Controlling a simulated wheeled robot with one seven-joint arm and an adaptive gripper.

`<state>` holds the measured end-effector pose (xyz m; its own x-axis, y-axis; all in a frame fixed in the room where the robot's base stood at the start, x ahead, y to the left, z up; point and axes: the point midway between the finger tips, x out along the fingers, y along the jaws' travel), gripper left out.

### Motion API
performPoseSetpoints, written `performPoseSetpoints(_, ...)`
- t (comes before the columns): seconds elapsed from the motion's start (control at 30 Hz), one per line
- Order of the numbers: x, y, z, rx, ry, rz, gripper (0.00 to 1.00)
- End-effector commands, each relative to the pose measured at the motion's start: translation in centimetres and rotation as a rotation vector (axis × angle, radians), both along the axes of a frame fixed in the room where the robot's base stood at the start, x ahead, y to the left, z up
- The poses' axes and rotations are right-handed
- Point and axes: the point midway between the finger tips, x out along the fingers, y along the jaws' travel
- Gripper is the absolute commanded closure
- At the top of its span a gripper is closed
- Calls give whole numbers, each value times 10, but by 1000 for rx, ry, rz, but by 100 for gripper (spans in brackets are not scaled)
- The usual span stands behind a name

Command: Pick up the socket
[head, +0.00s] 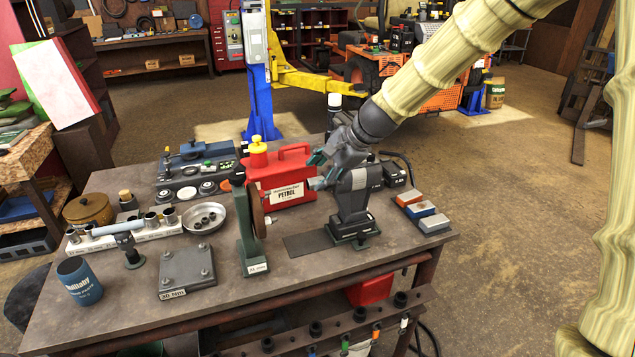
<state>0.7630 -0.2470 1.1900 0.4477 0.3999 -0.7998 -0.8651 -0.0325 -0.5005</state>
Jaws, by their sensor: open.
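Several metal sockets (150,220) stand in a pale labelled rack (135,233) on the left part of the workbench. Which one is the task's socket I cannot tell. A grey bar on a small stand passes in front of the rack and hides part of it. My gripper (317,171) is over the right half of the bench, in front of the red petrol can (285,178) and close to a dark grey machine (352,200). Its teal fingers are apart, with no socket seen between them. It is well to the right of the rack.
A dark upright post with a disc (247,225) stands between my gripper and the rack. A steel plate with bolts (187,268), a round metal dish (204,218), a blue cup (79,281) and coloured blocks (422,213) are on the bench (300,270).

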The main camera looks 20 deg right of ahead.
Motion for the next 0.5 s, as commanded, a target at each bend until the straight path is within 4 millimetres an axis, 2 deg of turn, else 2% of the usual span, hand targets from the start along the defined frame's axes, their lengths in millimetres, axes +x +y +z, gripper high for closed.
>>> performPoseSetpoints(0.5, 21, 16, -33, 1, 1, 1, 44)
